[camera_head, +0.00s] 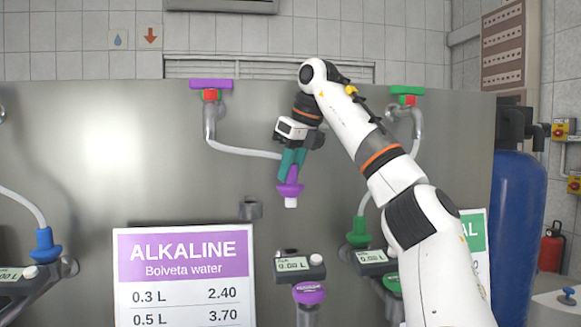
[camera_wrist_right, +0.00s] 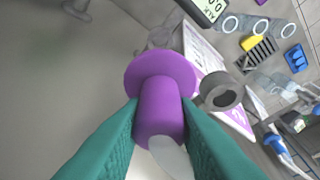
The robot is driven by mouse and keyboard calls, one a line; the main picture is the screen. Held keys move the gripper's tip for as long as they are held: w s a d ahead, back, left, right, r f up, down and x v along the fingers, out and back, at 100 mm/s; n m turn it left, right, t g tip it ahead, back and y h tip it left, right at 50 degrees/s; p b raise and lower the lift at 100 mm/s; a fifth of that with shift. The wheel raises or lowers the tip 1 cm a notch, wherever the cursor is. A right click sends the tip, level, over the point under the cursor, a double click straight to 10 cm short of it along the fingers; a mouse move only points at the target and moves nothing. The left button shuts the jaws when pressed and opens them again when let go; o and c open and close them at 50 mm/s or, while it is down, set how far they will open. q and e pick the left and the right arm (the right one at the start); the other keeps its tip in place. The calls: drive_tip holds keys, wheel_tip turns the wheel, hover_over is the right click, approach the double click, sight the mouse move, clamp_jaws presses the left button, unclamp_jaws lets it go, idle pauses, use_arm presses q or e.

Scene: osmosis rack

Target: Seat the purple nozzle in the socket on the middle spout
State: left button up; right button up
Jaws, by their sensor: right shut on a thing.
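My right gripper (camera_head: 291,165), with teal fingers, is shut on the purple nozzle (camera_head: 290,187), its white tip pointing down in the head view. The right wrist view shows the purple nozzle (camera_wrist_right: 160,95) between both fingers (camera_wrist_right: 158,125). The middle spout (camera_head: 240,151) is a grey pipe below a purple handle (camera_head: 211,84); its end passes behind my fingers. A pale tube end (camera_wrist_right: 170,158) shows close to the nozzle in the wrist view. The socket is hidden, and I cannot tell whether the nozzle touches it. My left gripper is not in view.
A grey ring holder (camera_head: 250,209) sits on the panel left of the nozzle. Below are a display (camera_head: 300,266) and a purple round part (camera_head: 309,293). Neighbouring spouts carry a blue nozzle (camera_head: 45,244) and a green nozzle (camera_head: 359,233). An ALKALINE sign (camera_head: 185,275) stands lower left.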

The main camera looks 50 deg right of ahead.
sight(292, 206)
drive_tip(key=shift+f+b, duration=3)
drive_tip(key=shift+f, duration=1.15)
drive_tip(key=shift+f, duration=0.3)
drive_tip(key=shift+f, duration=0.2)
